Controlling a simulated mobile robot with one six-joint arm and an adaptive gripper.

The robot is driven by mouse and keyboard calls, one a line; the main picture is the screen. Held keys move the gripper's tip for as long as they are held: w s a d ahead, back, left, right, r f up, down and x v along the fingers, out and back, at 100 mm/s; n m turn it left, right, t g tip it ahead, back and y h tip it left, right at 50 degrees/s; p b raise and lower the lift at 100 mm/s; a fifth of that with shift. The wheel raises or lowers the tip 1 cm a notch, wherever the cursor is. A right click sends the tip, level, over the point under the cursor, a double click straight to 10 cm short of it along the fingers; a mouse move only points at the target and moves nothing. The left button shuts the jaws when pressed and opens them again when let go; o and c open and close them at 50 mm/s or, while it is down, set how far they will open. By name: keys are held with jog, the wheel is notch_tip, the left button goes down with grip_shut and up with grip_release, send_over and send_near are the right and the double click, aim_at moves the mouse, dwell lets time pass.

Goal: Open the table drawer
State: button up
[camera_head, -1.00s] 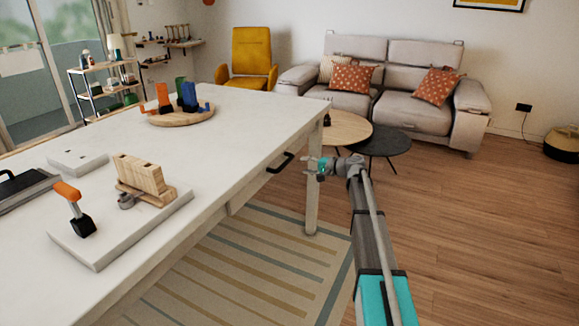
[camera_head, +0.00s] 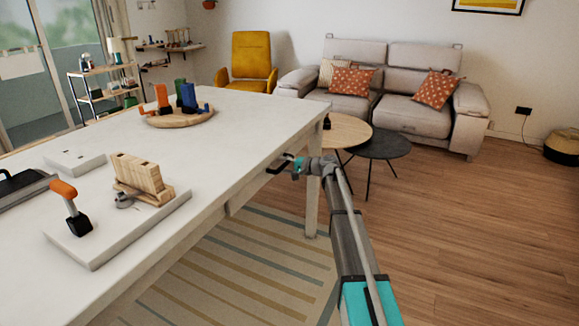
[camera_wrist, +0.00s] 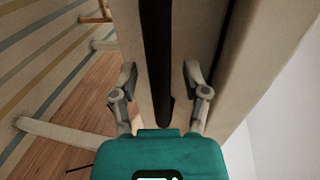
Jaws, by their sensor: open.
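The white table (camera_head: 225,126) has a drawer in its side, with a black bar handle (camera_head: 277,168) near the far right corner. The drawer front looks flush with the table side. My gripper (camera_head: 290,166) is at the handle in the head view. In the wrist view the black handle (camera_wrist: 157,60) runs between the two open fingers of my gripper (camera_wrist: 159,80). The fingers stand on either side of the handle, with a gap to each. The drawer front (camera_wrist: 205,45) lies behind it.
On the table are a wooden tray (camera_head: 180,119) with coloured pieces, a white board (camera_head: 95,250) with a wooden block, and an orange-handled tool (camera_head: 72,205). Two round tables (camera_head: 385,144) and a sofa (camera_head: 400,105) stand behind.

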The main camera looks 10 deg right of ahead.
grip_shut()
